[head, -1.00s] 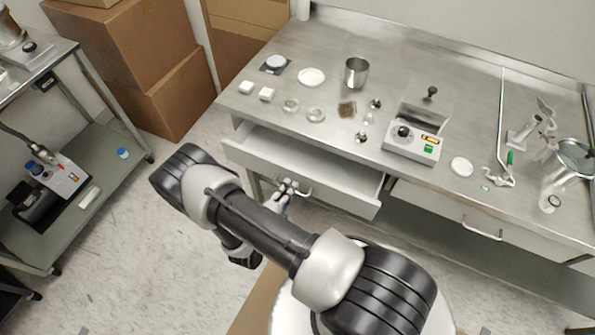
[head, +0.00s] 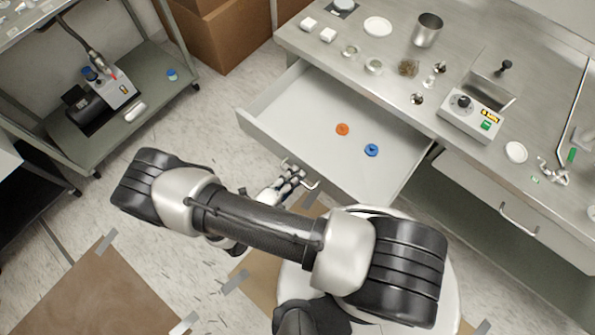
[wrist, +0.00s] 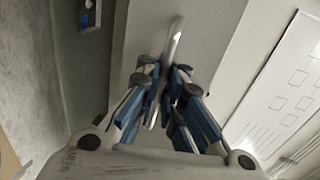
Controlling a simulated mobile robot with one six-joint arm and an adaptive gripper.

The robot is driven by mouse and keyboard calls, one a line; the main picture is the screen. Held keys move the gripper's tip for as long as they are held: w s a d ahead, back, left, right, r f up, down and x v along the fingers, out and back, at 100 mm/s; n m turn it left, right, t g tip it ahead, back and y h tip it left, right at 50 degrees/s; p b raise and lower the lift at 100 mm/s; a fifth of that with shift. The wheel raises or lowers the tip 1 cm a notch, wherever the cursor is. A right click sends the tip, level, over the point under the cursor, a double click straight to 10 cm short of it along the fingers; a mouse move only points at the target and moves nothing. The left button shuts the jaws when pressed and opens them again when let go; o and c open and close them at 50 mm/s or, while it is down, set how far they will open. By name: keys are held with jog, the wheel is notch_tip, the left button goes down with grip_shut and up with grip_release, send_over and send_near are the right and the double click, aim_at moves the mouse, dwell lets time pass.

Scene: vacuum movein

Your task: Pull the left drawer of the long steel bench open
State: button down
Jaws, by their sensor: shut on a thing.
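The left drawer (head: 275,118) of the long steel bench (head: 385,70) stands well open, and its inside shows in the head view. An orange piece (head: 342,129) and a blue piece (head: 371,150) lie on its floor. My gripper (head: 292,176) is at the drawer's front, shut on the drawer handle (head: 311,186). In the wrist view the blue-padded fingers (wrist: 165,98) close around the metal handle bar (wrist: 175,42). Part of the handle is hidden between the fingers.
The right drawer, with its own handle (head: 518,220), is shut. Dishes, a steel beaker (head: 427,30) and a hotplate device (head: 470,112) stand on the bench top. A grey cart (head: 120,110) stands at the left. Cardboard (head: 95,285) lies taped on the floor.

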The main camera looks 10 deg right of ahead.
dwell(0.3)
jog(key=c, duration=2)
grip_release()
jog(key=v, duration=1.2)
